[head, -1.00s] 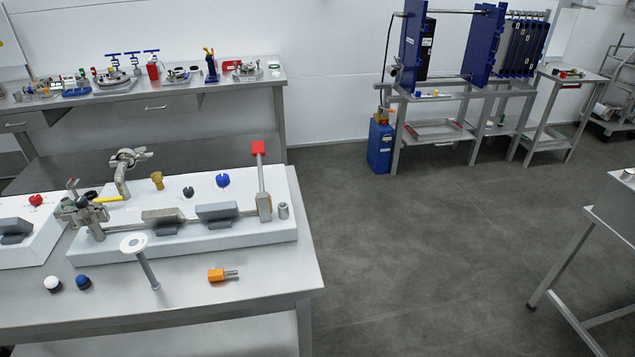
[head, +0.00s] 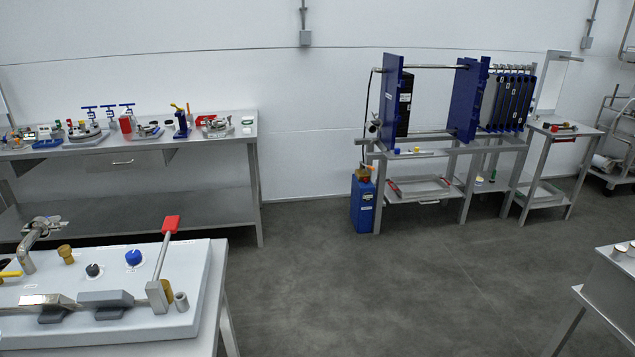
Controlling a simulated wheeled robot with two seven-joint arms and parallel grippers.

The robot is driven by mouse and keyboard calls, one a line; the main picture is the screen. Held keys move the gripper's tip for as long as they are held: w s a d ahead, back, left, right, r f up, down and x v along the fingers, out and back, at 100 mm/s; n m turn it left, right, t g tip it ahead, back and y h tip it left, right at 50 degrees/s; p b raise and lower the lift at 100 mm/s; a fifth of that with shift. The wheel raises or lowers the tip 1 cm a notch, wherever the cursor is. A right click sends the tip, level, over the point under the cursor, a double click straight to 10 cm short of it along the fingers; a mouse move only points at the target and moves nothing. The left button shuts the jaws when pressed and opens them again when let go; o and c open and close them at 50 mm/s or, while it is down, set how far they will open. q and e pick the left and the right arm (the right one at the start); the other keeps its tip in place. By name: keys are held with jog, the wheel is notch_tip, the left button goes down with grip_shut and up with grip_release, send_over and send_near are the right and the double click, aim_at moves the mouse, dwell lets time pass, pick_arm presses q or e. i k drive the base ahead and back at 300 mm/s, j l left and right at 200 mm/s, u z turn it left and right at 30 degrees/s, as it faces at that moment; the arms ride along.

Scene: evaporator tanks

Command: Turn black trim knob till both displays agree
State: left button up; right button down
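A white panel block (head: 170,259) stands on the steel bench at the lower left. A small black knob (head: 93,270) sits on its top, between a brass knob (head: 66,254) and a blue knob (head: 133,258). Two grey housings, one on the left (head: 46,304) and one on the right (head: 106,303), sit along the front of the block and may be the displays. I cannot see any readings on them. Neither of my grippers is in view.
A lever with a red end (head: 171,223) rises from the block's right side. A back bench (head: 230,150) carries valves and tools. A blue plate press (head: 467,100) stands at the back right, beside a blue container (head: 363,203). The grey floor (head: 380,290) between is clear.

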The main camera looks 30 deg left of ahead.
aim_at(93, 270)
jog(key=i+l, duration=0.2)
jog(key=i, duration=0.25)
jog(key=i+l+u, duration=0.1)
jog(key=i+l, duration=0.15)
jog(key=i, duration=0.15)
jog(key=i+j+u, duration=0.1)
jog(key=i+u, duration=0.2)
jog(key=u, duration=0.2)
jog(key=i+u, duration=0.3)
jog(key=u, duration=0.15)
jog(key=i+l+u, duration=0.15)
jog(key=u, duration=0.35)
jog(key=i+u, duration=0.25)
jog(key=u, duration=0.2)
jog(key=i+l+u, duration=0.15)
jog(key=u, duration=0.25)
jog(key=i+l+u, duration=0.2)
jog(key=u, duration=0.25)
jog(key=i+l+u, duration=0.2)
jog(key=u, duration=0.25)
jog(key=i+l+u, duration=0.1)
jog(key=l+u, duration=0.3)
jog(key=i+l+u, duration=0.1)
jog(key=l+u, duration=0.2)
jog(key=u, duration=0.15)
jog(key=i+l+u, duration=0.1)
jog(key=l+u, duration=0.3)
jog(key=i+l+u, duration=0.1)
jog(key=l+u, duration=0.65)
